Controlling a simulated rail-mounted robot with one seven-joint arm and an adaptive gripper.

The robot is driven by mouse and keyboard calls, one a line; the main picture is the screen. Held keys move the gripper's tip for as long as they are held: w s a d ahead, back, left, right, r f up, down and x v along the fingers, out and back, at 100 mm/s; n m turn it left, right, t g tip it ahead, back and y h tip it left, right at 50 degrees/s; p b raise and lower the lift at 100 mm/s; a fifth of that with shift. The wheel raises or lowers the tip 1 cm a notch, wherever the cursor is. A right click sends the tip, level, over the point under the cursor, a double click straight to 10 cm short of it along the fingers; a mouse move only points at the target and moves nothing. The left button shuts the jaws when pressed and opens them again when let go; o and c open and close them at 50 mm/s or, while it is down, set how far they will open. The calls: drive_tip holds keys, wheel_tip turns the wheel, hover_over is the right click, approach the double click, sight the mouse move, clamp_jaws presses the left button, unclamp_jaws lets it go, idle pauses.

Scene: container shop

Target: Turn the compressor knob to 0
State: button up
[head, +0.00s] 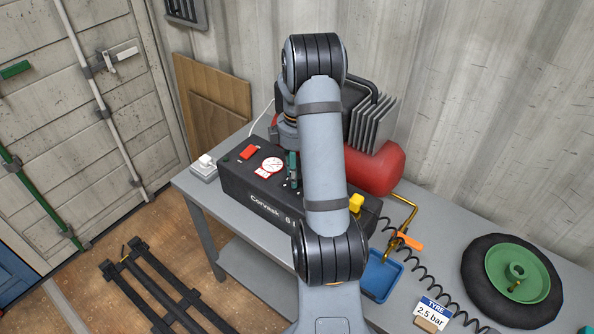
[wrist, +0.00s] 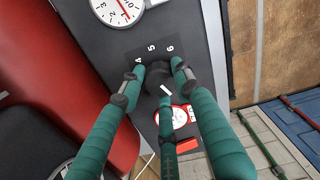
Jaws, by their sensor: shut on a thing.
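The compressor (head: 240,190) is a long black box with a red tank (head: 378,170) behind it, standing on a grey bench. In the wrist view its black knob (wrist: 157,76) has the numbers 4, 5 and 6 beside it on the panel. A short white mark shows on the knob's lower side; the number it points to cannot be told. My gripper (wrist: 158,82) has green padded fingers and is shut on the knob, with fingers around its sides. In the head view my gripper (head: 293,168) is at the panel, mostly behind my arm, and the knob is hidden.
A round gauge (head: 271,165) and a red switch (head: 249,152) are on the panel left of my gripper. A yellow part (head: 356,203) sits at its right end. A blue tray (head: 381,276), a coiled hose (head: 428,285) and a wheel (head: 480,272) are on the bench.

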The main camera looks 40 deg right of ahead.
drive_tip(key=shift+n+p, duration=0.45)
drive_tip(key=shift+n, duration=1.85)
drive_tip(key=o, duration=1.1)
drive_tip(key=shift+o, duration=0.2)
wheel_tip(320, 180, up, 12)
drive_tip(key=shift+f, duration=0.1)
